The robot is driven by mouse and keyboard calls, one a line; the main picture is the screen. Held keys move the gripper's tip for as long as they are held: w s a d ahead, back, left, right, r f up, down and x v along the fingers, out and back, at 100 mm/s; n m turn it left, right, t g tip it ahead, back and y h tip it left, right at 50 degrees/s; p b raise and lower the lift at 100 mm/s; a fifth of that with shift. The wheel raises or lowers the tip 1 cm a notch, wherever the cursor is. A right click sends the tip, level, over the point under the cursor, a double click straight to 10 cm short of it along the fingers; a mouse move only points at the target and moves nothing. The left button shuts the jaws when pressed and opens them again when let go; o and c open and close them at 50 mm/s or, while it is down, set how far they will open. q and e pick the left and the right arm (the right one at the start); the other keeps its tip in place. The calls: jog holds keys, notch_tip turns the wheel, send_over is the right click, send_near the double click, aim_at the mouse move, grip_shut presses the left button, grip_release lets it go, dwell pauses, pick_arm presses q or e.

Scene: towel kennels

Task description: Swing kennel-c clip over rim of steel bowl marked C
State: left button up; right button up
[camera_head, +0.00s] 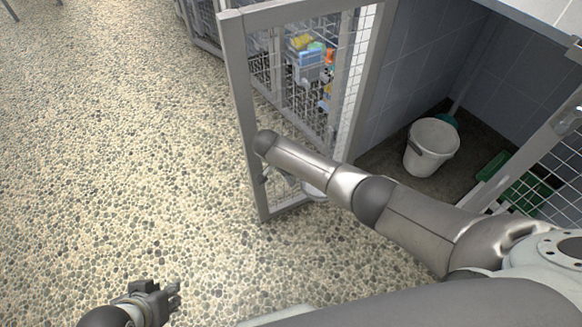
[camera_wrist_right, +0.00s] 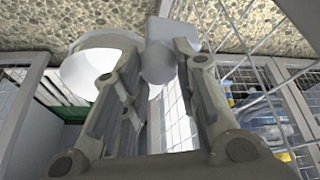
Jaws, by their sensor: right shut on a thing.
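In the right wrist view, a pale round steel bowl (camera_wrist_right: 88,68) lies to the left beyond my fingers. A light grey block, which looks like the clip (camera_wrist_right: 172,30), is between the tips of my right gripper (camera_wrist_right: 158,60), beside the bowl and the door mesh. I cannot tell whether the clip touches the bowl's rim, and no letter C is readable. In the head view, a sliver of the bowl (camera_head: 314,190) shows at the foot of the open kennel door; my right arm hides the clip and right gripper. My left gripper (camera_head: 174,292) is open and empty over the floor.
The mesh kennel door (camera_head: 242,110) stands open. Colourful supplies (camera_head: 308,58) show behind the mesh. The pebbled floor at left is clear.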

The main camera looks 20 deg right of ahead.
jog(key=shift+w+a+r, duration=0.25)
jog(key=shift+a+r, duration=0.1)
jog(key=shift+r, duration=0.05)
jog(key=shift+n+p, duration=0.4)
jog(key=shift+p, duration=0.15)
pick_arm(q)
jog(key=shift+s+a+r+g, duration=0.15)
jog(key=shift+s+r+g, duration=0.1)
jog(key=shift+s, duration=0.3)
jog(key=shift+s+a+r+g, duration=0.15)
jog(key=shift+s+r+g, duration=0.1)
jog(key=shift+s, duration=0.25)
pick_arm(e)
jog(key=shift+f+t, duration=0.2)
jog(key=shift+t, duration=0.1)
jog(key=shift+d, duration=0.1)
jog(key=o, duration=0.7)
jog(key=shift+s+f, duration=0.1)
jog(key=shift+s, duration=0.05)
jog(key=v, duration=1.2)
jog(key=shift+d, duration=0.3)
